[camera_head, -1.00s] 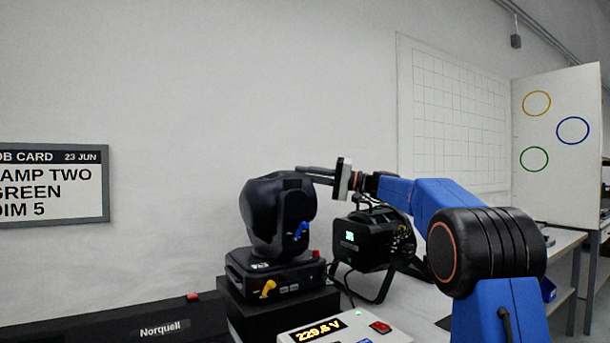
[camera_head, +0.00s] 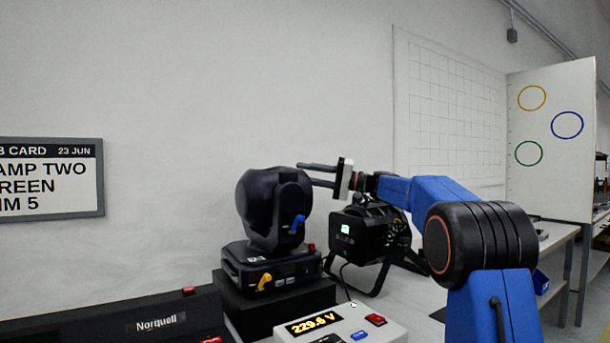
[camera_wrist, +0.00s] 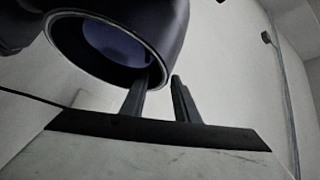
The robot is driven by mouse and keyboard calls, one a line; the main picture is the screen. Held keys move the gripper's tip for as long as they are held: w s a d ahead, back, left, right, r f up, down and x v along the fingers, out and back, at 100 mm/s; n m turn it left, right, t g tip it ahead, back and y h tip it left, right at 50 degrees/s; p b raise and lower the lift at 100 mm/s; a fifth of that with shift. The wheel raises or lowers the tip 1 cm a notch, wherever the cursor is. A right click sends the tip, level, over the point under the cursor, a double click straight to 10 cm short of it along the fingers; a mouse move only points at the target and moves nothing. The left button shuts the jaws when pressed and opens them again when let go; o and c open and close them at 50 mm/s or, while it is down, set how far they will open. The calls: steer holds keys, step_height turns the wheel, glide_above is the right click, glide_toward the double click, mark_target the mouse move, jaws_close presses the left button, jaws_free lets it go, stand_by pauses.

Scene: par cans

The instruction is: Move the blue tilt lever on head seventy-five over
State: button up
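The black moving head (camera_head: 262,205) stands on a black box at the centre of the head view, its upper part tilted. The blue tilt lever (camera_head: 297,224) is on the near side of its yoke. A yellow lever (camera_head: 264,282) is on its base. My gripper (camera_head: 308,174) is beside the upper right of the head, above and right of the blue lever. Its two fingers are apart with nothing between them. In the wrist view, the fingers (camera_wrist: 160,90) show in front of the head's round lens end (camera_wrist: 112,48). The blue lever is not visible there.
A black par can (camera_head: 362,236) with a green display stands just right of the head, below my gripper. A meter box (camera_head: 345,325) reading 229.6 V is in front. A black Norquell case (camera_head: 110,325) lies left. The wall above is clear.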

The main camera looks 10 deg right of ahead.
steer(key=v, duration=1.7)
steer(key=shift+d, duration=0.15)
